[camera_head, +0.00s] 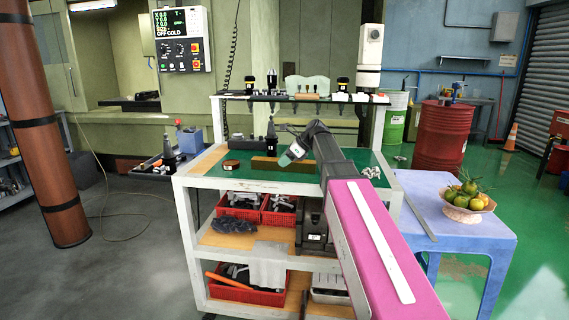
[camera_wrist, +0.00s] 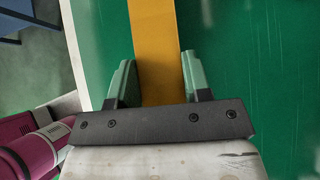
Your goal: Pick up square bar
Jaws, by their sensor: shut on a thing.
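The square bar (camera_head: 268,163) is a long brown-yellow bar at the green top of the cart, in the middle of the head view. In the wrist view the square bar (camera_wrist: 155,35) runs up between the green fingers and out of the top edge. My gripper (camera_head: 287,160) reaches it from above and to the right. In the wrist view my gripper (camera_wrist: 158,68) is shut on the bar, with one finger on each side. I cannot tell whether the bar rests on the mat or is slightly raised. My gripper hides part of it.
A round brown piece (camera_head: 231,165) lies left of the bar on the green mat (camera_head: 240,184). A rear shelf (camera_head: 300,98) with several tool holders stands behind. A blue table (camera_head: 450,229) with a fruit bowl (camera_head: 468,215) stands at right.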

